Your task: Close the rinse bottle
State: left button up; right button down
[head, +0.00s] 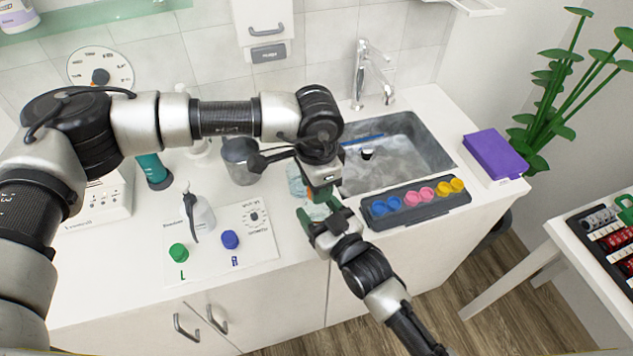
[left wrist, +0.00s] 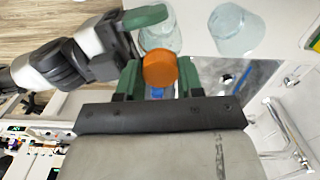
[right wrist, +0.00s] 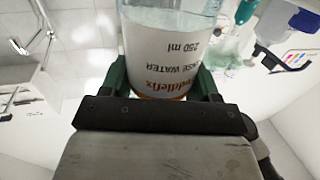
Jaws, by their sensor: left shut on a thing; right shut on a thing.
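The rinse bottle (right wrist: 170,50), clear with a white label reading "RINSE WATER 250 ml", is between the fingers of my right gripper (right wrist: 165,85). Its label appears upside down in the right wrist view. My left gripper (left wrist: 158,78) is shut on an orange cap (left wrist: 160,69). In the head view my left gripper (head: 320,190) is just above and close to my right gripper (head: 326,226), over the counter's front edge. The grippers and arms hide most of the bottle there. I cannot tell whether cap and bottle neck touch.
A white mat (head: 262,250) carries a nozzle bottle (head: 203,215), a green cap (head: 178,252) and a blue cap (head: 229,239). A steel cup (head: 240,163) stands behind.

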pick_arm(q)
jog(key=o, duration=0.9)
jog(key=shift+r, duration=2.25)
jog(key=shift+c, duration=0.4)
